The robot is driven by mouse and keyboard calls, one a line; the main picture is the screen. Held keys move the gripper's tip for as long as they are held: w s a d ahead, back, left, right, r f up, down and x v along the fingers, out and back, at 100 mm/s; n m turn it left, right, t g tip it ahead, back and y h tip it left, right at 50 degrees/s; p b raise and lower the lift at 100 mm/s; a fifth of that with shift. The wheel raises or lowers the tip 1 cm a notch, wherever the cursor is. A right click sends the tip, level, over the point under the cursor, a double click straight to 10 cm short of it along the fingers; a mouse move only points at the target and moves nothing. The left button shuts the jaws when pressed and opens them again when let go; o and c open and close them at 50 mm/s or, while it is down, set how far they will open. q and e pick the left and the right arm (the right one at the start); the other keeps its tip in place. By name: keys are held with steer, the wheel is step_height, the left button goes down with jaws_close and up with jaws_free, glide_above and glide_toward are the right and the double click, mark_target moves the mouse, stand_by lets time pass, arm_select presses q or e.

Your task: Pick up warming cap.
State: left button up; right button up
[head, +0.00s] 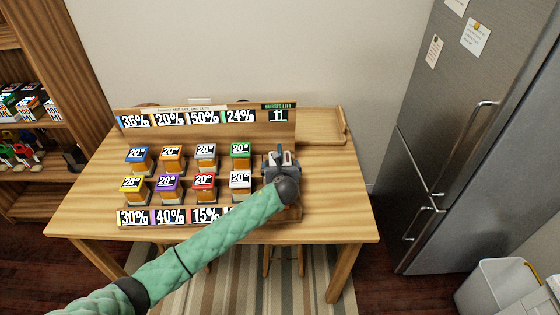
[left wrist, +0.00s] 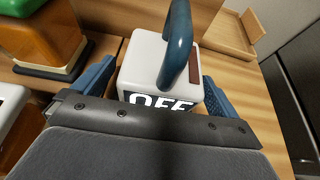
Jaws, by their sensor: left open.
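The warming cap appears to be the white block (left wrist: 143,62) with "OFF" on its near face and a dark blue loop handle (left wrist: 178,40) above it. In the head view it shows as a small white and blue shape (head: 287,158) at the right end of the rows of blocks, partly hidden by my gripper. My left gripper (head: 280,166) is open over it. In the left wrist view, one blue finger of the left gripper (left wrist: 158,82) is on each side of the white block. I cannot tell if they touch it. My right gripper is not in view.
Several coloured blocks marked "20", such as the green one (head: 240,150), stand left of the cap. A board (head: 220,130) with percentage signs stands behind them. A wooden tray (head: 320,125) lies at the back right. The table's right side (head: 340,200) is clear. A fridge (head: 440,120) stands beyond.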

arm_select(q)
steer(key=shift+w+f, duration=0.1)
steer(key=shift+c, duration=0.2)
steer(key=c, duration=1.3)
steer(key=shift+r, duration=0.2)
